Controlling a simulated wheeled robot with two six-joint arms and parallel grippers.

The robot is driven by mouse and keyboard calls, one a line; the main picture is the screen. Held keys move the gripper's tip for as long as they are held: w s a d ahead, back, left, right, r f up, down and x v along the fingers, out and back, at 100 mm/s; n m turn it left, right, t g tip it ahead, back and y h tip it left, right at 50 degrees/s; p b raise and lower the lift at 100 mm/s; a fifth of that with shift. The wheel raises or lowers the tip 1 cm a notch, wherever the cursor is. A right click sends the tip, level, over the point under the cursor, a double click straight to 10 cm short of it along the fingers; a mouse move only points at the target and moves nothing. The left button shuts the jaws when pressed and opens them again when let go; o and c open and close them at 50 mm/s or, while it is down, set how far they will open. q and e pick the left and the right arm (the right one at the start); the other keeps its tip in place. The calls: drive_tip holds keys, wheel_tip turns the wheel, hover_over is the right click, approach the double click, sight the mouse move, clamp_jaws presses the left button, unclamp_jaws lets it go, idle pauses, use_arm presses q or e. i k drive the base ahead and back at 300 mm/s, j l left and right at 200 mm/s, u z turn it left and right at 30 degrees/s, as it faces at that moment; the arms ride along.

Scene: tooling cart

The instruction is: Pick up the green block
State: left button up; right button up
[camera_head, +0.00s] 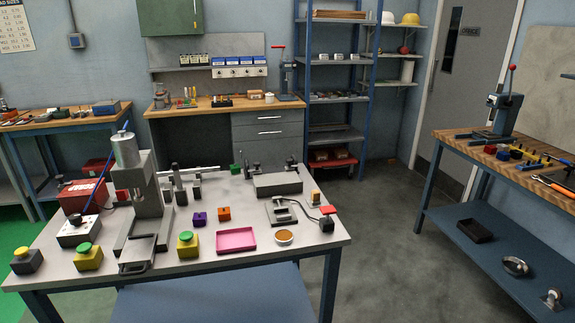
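A small green block (236,169) sits near the back edge of the light grey table (290,255), just left of some dark upright fixture parts. It is small in the view and its lower part is hard to make out. Neither of my grippers shows in the head view.
A grey press (150,205) stands at the table's left, with a horizontal rod fixture (185,185) beside it. A purple block (199,219), an orange block (224,213), a pink tray (236,239) and a grey box fixture (278,184) lie nearby.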

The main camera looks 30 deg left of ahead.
sight(236, 170)
drive_tip(key=i+l+z, duration=0.2)
drive_tip(key=i+z, duration=0.3)
drive_tip(key=i, duration=0.4)
drive_tip(key=i+j+z, duration=0.2)
drive_tip(key=i+z, duration=0.3)
drive_tip(key=i, duration=0.45)
drive_tip(key=i+u, duration=0.85)
drive_tip(key=i+l+u, duration=0.4)
drive_tip(key=i+j+u, duration=0.2)
drive_tip(key=i+u, duration=0.25)
drive_tip(key=i, duration=0.15)
drive_tip(key=i+u, duration=0.45)
drive_tip(key=i, duration=0.15)
drive_tip(key=i+l+u, duration=0.15)
drive_tip(key=i+u, duration=0.3)
drive_tip(key=i+l+u, duration=0.15)
drive_tip(key=i+u, duration=0.25)
drive_tip(key=i+l+u, duration=1.2)
